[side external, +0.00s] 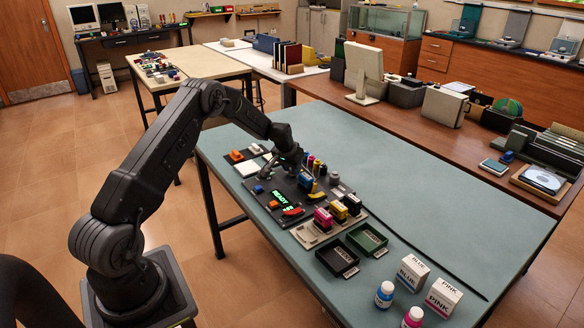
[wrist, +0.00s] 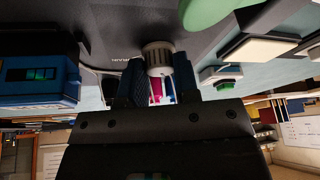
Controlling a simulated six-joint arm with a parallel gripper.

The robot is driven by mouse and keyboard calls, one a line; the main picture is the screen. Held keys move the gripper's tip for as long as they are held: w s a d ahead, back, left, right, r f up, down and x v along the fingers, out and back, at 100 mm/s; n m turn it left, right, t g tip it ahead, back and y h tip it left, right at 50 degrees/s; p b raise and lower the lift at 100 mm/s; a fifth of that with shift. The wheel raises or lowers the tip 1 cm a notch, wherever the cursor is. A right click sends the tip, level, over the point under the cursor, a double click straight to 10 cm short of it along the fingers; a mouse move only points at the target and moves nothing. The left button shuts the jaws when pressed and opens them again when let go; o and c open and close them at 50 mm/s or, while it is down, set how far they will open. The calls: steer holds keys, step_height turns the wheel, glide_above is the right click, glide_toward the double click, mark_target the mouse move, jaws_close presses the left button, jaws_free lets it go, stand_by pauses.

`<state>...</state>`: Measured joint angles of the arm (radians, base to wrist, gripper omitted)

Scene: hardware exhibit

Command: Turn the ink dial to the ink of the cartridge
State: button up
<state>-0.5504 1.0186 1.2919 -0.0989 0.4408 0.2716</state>
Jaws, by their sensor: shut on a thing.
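In the wrist view my gripper (wrist: 158,76) is shut on a ribbed grey-white knob (wrist: 157,52), which looks like the ink dial; one dark finger stands on each side. Printing on the dark panel (wrist: 105,25) beside the knob is too small to read. A blue block with a dark window (wrist: 40,80), perhaps the cartridge, shows at the left. In the side view my gripper (side external: 296,160) is low over the dark panel's far part, and the dial is hidden or too small to tell. A blue block (side external: 305,182) stands on the panel close by.
Pink (side external: 322,219), black (side external: 338,211) and yellow (side external: 352,204) blocks stand on a pale tray nearer the camera. Two open trays, black (side external: 337,257) and green (side external: 367,238), lie beside them. Bottles and ink boxes stand at the near end. The table's right side (side external: 440,195) is mostly clear.

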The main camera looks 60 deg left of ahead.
steer(key=shift+n, duration=0.3)
steer(key=shift+w+n+g+y, duration=0.1)
steer(key=shift+n+g+y, duration=0.35)
steer(key=shift+n, duration=0.85)
steer(key=shift+n+g+y, duration=0.35)
steer(key=shift+n+y, duration=0.1)
steer(key=shift+n, duration=0.85)
steer(key=o, duration=0.9)
steer(key=shift+d, duration=0.1)
steer(key=v, duration=1.3)
steer(key=shift+d+r, duration=0.1)
steer(key=shift+r, duration=0.25)
